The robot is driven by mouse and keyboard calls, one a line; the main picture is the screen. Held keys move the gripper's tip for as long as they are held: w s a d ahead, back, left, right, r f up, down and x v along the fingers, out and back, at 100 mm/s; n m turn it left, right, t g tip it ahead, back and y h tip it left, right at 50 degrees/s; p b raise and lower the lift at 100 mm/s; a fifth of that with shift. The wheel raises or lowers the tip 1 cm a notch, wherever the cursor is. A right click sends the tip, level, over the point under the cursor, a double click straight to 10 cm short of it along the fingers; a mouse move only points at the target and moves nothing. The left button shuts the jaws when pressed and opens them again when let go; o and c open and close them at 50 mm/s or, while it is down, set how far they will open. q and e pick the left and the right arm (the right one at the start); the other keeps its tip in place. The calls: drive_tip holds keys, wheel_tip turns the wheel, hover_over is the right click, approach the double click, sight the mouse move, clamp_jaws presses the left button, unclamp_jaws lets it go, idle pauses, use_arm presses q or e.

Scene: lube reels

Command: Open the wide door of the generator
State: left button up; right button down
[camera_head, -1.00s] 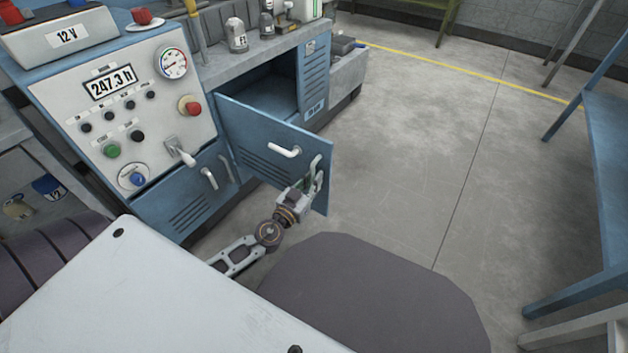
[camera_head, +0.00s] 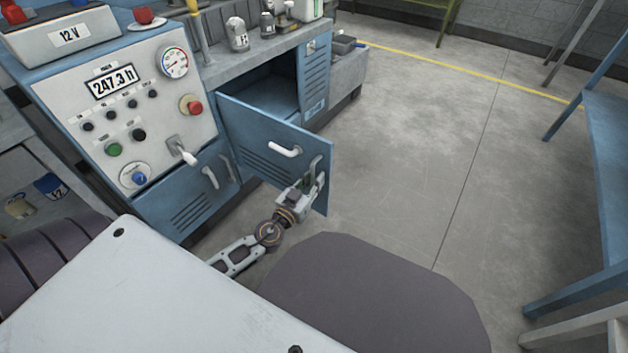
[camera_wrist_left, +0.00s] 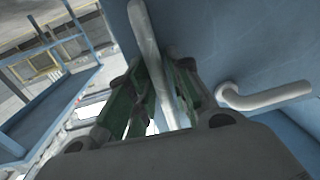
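The generator is a blue cabinet with a grey control panel (camera_head: 125,110). Its wide louvred door (camera_head: 262,140) stands swung out, and a dark inside shows behind it. A white lever handle (camera_head: 285,151) sits on the door, and it also shows at the right of the left wrist view (camera_wrist_left: 265,97). A pale bar handle (camera_wrist_left: 145,30) is near the door's free edge. My left gripper (camera_head: 314,180) is at this bar. In the left wrist view its green-lined fingers lie on both sides of the bar and appear closed on it. My right gripper is out of view.
A narrower louvred door (camera_head: 190,195) with its own white handle is shut beside the opening. Bottles (camera_head: 238,35) stand on the top. The concrete floor (camera_head: 420,150) right of the wide door is clear. A blue bench (camera_head: 605,160) stands at the far right.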

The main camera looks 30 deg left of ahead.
use_arm(q)
drive_tip(key=shift+s, duration=0.1)
drive_tip(key=s, duration=1.1)
drive_tip(key=shift+s+a, duration=0.35)
idle(0.4)
idle(0.5)
